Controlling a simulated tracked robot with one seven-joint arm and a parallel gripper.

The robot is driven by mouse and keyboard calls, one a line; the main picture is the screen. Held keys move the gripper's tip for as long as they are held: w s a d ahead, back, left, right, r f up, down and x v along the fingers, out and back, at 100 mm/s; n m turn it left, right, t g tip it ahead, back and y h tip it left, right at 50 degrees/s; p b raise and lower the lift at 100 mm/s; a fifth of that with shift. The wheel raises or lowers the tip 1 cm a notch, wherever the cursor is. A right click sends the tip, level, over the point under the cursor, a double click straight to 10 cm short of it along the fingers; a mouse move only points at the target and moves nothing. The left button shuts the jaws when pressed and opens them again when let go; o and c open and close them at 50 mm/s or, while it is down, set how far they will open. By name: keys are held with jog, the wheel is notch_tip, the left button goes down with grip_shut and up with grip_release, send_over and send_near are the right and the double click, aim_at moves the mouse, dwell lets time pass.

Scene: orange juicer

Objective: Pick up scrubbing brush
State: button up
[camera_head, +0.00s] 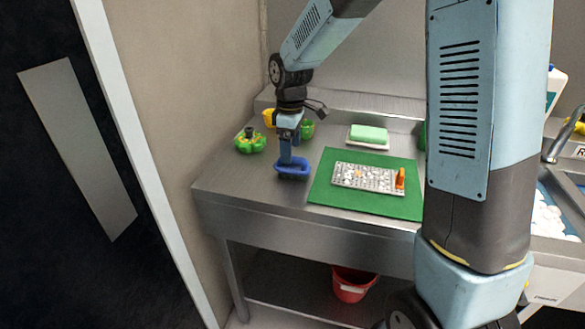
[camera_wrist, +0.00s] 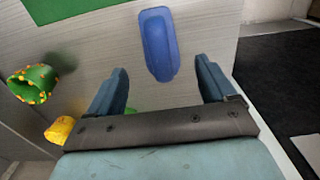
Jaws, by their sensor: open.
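A blue oblong object (camera_head: 292,171), which looks like the scrubbing brush, lies on the steel counter left of the green mat. In the wrist view the blue brush (camera_wrist: 157,40) points away from my gripper, and its near end lies between the fingertips in the picture. My gripper (camera_head: 287,157) points down over the brush in the head view. In the wrist view my gripper (camera_wrist: 160,65) has its fingers spread wide, with a gap on both sides of the brush. Whether the fingertips are level with the brush or above it I cannot tell.
A green mat (camera_head: 318,191) bears a metal grater-like board (camera_head: 350,178) with an orange piece. A green, dotted item (camera_head: 249,142) and a yellow one (camera_head: 269,117) stand left behind my gripper. A green sponge (camera_head: 369,133) lies at the back. A wall borders the counter's left.

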aim_at(292, 166)
jog(key=shift+s+d+f, duration=0.1)
jog(key=shift+f, duration=1.6)
jog(key=shift+s+d+f, duration=0.1)
jog(key=shift+f, duration=1.55)
jog(key=c, duration=1.3)
notch_tip(292, 166, up, 18)
